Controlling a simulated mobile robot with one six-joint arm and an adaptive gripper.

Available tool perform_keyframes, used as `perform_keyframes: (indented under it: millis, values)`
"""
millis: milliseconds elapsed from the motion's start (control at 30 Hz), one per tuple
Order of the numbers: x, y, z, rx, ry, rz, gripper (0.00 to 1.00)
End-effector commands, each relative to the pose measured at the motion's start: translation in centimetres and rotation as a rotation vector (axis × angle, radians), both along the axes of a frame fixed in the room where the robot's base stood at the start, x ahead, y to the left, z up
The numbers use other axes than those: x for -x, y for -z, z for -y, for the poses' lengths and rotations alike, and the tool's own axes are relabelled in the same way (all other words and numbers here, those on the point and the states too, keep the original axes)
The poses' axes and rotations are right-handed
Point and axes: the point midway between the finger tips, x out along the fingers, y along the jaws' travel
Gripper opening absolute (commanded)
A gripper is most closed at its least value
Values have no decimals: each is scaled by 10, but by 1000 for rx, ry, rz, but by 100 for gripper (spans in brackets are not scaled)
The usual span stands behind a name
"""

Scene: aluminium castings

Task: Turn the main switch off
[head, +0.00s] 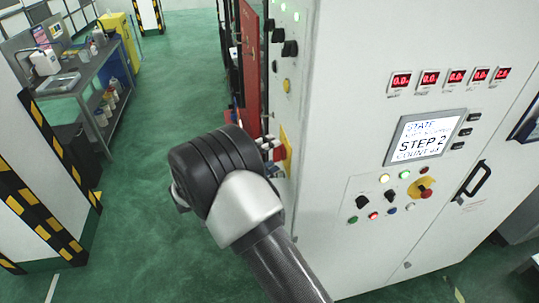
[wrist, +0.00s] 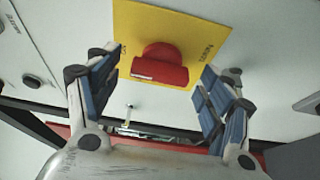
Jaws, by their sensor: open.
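The main switch (wrist: 160,66) is a red rotary handle on a yellow plate (wrist: 185,22) with small dark lettering, mounted on a pale cabinet face. In the wrist view it stands ahead of and between the two blue-padded fingers of my gripper (wrist: 164,72), which is open. The fingers appear apart from the handle; the remaining depth is hard to judge. In the head view my gripper (head: 270,150) is mostly hidden behind my wrist, at the cabinet's side face, with the edge of the yellow plate (head: 287,152) just showing.
The white cabinet (head: 345,85) carries a lit screen (head: 422,136) reading "STEP 2", red number displays, and several buttons. A red knob on yellow (head: 426,193) is on its front. A red panel (head: 249,70) stands behind my arm. Green floor is open at left.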

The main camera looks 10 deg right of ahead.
Motion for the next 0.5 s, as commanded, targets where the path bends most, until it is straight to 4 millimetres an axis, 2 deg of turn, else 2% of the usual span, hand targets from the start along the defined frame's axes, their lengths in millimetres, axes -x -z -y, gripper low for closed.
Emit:
perform_keyframes:
  millis: [200,500]
  values:
    - [0,0,0,0,0,-1,73]
    - [0,0,0,0,0,-1,53]
